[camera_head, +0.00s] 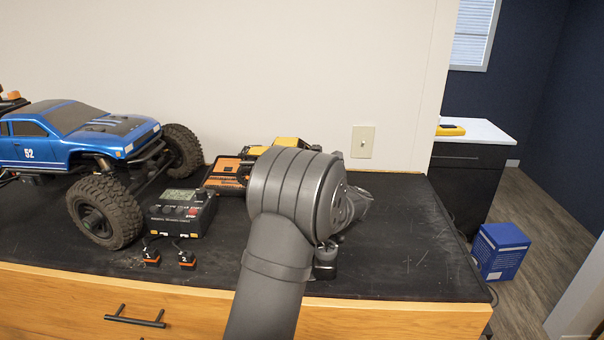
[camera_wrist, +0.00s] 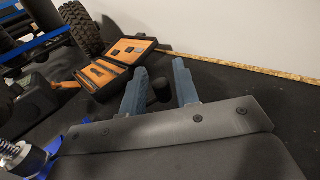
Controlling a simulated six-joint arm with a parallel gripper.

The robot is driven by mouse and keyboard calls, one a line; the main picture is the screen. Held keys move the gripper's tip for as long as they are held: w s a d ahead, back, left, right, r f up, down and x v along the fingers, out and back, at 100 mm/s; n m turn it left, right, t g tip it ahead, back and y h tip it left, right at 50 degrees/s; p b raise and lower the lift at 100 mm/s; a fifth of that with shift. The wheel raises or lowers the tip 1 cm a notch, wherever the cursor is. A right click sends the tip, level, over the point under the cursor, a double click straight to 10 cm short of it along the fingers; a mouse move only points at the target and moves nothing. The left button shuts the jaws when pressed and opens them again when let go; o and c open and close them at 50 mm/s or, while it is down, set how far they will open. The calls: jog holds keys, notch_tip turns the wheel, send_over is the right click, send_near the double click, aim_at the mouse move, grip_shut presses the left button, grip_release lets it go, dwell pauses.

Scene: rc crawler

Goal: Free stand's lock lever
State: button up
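I cannot make out the stand's lock lever for certain in either view. In the wrist view my gripper (camera_wrist: 160,66) has its two grey-blue fingers apart, with a clear gap. A small dark rounded object (camera_wrist: 161,88) shows between or beyond the fingers; I cannot tell whether they touch it. In the head view my arm hides the gripper. The blue truck (camera_head: 75,135), marked 52, is at the left. Its tyre also shows in the wrist view (camera_wrist: 80,28), beside blue bars (camera_wrist: 35,47) that may belong to the stand.
An open orange-lined case (camera_head: 232,172) lies near the wall; it also shows in the wrist view (camera_wrist: 117,62). A grey box with a display (camera_head: 182,212) and two small numbered black-orange pieces (camera_head: 152,258) sit nearer the front. The black worktop (camera_head: 420,240) is mostly clear at right.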

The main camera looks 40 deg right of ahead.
grip_shut()
jog(key=shift+s+d+m+h, duration=0.35)
jog(key=shift+s+m+h, duration=0.4)
jog(key=shift+h, duration=0.35)
jog(key=shift+o, duration=1.4)
grip_release()
jog(key=s, duration=0.5)
jog(key=s+a, duration=0.1)
jog(key=s, duration=0.5)
jog(key=s+a, duration=0.1)
jog(key=s, duration=0.5)
jog(key=shift+s+a, duration=0.1)
jog(key=shift+s, duration=0.1)
jog(key=shift+c, duration=0.2)
